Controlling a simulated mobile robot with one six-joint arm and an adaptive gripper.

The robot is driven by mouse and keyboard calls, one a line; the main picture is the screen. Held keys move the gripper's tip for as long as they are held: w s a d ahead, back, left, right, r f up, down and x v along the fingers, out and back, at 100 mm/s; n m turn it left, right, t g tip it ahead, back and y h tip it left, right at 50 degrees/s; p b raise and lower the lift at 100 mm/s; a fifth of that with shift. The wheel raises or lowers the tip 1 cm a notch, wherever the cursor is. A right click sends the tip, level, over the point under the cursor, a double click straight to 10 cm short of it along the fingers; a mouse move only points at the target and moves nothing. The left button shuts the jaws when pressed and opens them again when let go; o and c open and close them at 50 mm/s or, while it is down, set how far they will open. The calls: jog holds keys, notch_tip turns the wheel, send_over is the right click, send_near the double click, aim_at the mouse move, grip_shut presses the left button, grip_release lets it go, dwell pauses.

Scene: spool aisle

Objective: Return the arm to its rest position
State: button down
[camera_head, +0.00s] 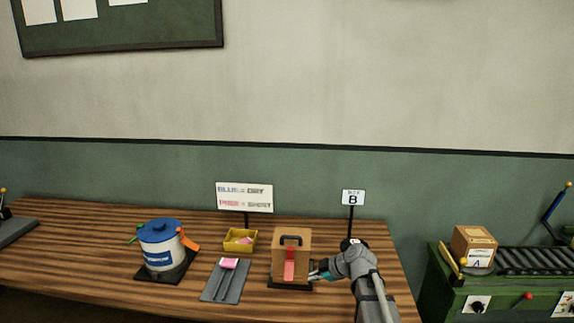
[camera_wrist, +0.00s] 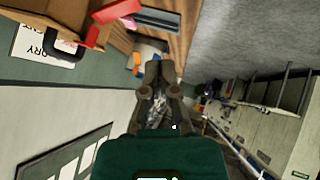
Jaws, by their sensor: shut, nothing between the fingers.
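My arm reaches in from the lower right of the head view, bent over the striped wooden table (camera_head: 100,225).
A blue-lidded white drum (camera_head: 158,247), a grey tray (camera_head: 223,285) with a pink piece and a yellow bin (camera_head: 240,241) stand left of the box. A "B" sign (camera_head: 353,198) stands behind my arm. A green conveyor bench (camera_head: 490,292) with a carton (camera_head: 474,246) is at right.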

jog(key=s+d+f+m+g+h, duration=0.2)
jog(key=s+d+f+m+h, duration=0.1)
jog(key=s+m, duration=0.5)
jog(key=s+d+f+m+g+h, duration=0.3)
jog(key=s+d+m+h, duration=0.2)
jog(key=s+m, duration=0.4)
jog(key=shift+s, duration=1.05)
jog(key=shift+d, duration=0.1)
